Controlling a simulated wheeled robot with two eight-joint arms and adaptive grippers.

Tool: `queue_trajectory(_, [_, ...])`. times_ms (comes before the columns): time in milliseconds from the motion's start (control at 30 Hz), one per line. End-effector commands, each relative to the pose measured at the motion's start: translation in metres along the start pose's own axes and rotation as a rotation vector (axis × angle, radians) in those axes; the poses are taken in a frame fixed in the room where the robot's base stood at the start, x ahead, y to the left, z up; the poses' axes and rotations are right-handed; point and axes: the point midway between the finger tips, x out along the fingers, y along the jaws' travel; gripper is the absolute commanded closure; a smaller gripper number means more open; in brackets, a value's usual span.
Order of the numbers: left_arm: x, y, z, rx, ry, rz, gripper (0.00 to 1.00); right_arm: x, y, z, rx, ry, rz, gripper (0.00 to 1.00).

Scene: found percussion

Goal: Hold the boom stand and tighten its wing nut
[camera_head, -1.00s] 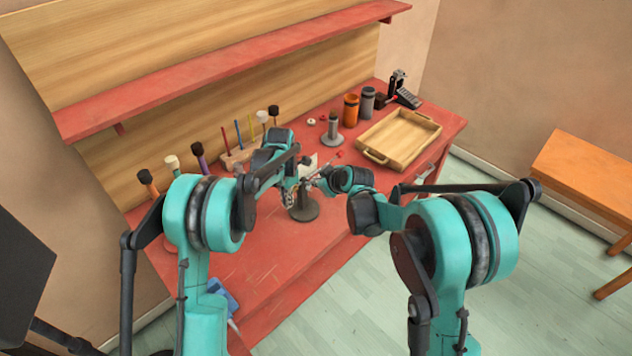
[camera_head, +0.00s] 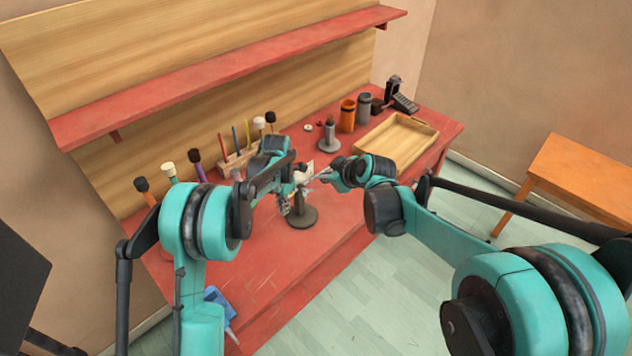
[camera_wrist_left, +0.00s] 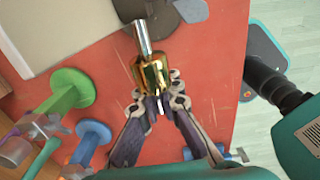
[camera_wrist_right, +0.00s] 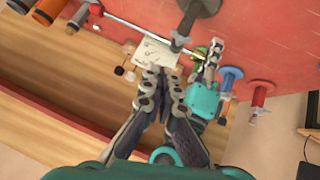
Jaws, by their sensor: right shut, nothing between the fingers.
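The boom stand (camera_head: 302,216) stands upright on its dark round base on the red workbench. Its dark post also shows in the right wrist view (camera_wrist_right: 190,18), with the thin silver boom rod (camera_wrist_right: 140,27) crossing near its top. In the left wrist view, a brass weight (camera_wrist_left: 151,73) sits on a silver rod. My left gripper (camera_head: 285,206) is closed around this brass part, left of the post. My right gripper (camera_head: 322,177) is shut and empty, right of and above the post; its tips (camera_wrist_right: 161,74) are clear of the post. I cannot make out the wing nut.
A wooden tray (camera_head: 430,127), an orange canister (camera_head: 347,116) and a grey stand (camera_head: 328,135) are at the back right. Mallets stand along the left back. The bench's front right is clear.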

Motion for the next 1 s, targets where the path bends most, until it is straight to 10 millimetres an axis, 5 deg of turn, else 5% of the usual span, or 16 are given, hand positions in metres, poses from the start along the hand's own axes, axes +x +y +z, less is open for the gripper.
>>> queue_trajectory(200, [0.001,-0.001,0.001,0.002,-0.001,-0.001,1.0,-0.023,0.005,0.0,0.0,0.0,0.001,1.0])
queue_trajectory(500, [0.001,-0.001,0.001,0.002,-0.001,-0.001,1.0,-0.026,0.005,0.0,0.0,0.001,0.0,1.0])
queue_trajectory(600, [0.001,-0.001,0.001,0.002,-0.001,-0.001,0.72,-0.026,0.005,0.0,0.0,0.001,0.0,1.0])
queue_trajectory(1000, [-0.003,-0.001,0.001,0.001,-0.001,-0.001,0.71,-0.026,0.005,0.0,0.0,0.001,0.0,1.0])
